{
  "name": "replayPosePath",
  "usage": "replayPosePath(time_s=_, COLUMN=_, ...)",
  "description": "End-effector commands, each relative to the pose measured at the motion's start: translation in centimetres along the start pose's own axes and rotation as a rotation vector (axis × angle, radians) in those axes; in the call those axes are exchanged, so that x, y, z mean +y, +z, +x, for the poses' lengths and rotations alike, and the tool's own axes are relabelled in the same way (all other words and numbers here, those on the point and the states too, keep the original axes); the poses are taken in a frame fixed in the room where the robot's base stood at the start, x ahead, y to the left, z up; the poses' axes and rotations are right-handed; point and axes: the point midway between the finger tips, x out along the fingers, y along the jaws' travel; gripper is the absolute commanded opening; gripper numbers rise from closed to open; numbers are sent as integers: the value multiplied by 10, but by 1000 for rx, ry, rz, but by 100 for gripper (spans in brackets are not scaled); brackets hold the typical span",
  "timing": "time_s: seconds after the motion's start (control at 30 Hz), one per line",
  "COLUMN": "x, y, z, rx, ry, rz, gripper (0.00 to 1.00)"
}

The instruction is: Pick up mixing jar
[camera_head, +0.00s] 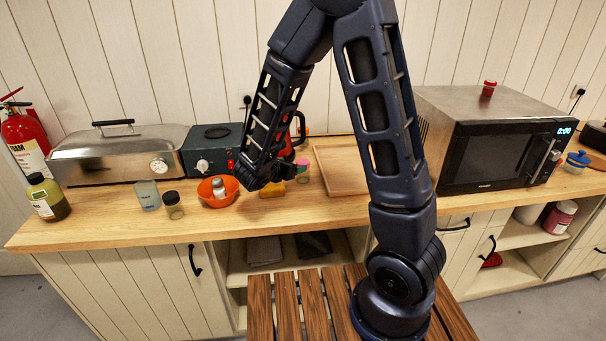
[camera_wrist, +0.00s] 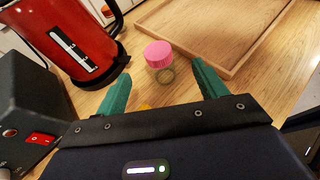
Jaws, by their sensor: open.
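A small clear jar with a pink lid (camera_wrist: 159,55) stands upright on the wooden counter; it is the jar my gripper faces. In the head view the pink-lidded jar (camera_head: 303,166) is partly hidden, just right of my gripper (camera_head: 286,174). In the wrist view my gripper (camera_wrist: 162,84) is open, with its two green fingers apart and nothing between them. The jar appears just beyond the fingertips, roughly centred between them. No contact is visible. A yellow thing (camera_wrist: 145,107) shows between the fingers, nearer the palm.
A red kettle (camera_wrist: 72,38) stands close on the left, behind a dark box with a red switch (camera_wrist: 38,138). A wooden tray (camera_wrist: 232,28) lies right of the jar. An orange bowl (camera_head: 217,191) and a dark-lidded jar (camera_head: 173,207) stand further left. A microwave (camera_head: 490,140) is at right.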

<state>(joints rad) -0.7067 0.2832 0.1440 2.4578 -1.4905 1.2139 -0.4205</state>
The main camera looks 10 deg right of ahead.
Motion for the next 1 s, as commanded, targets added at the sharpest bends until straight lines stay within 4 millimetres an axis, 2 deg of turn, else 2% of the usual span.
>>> replayPosePath(time_s=0.13, x=5, y=-4, z=6, rx=-7, ry=16, rz=-23, gripper=71)
replayPosePath(time_s=0.4, x=5, y=-4, z=43, rx=-7, ry=14, rz=-22, gripper=71)
replayPosePath(time_s=0.67, x=5, y=-3, z=60, rx=-6, ry=14, rz=-21, gripper=71)
replayPosePath(time_s=1.0, x=6, y=-2, z=101, rx=-6, ry=15, rz=-20, gripper=71)
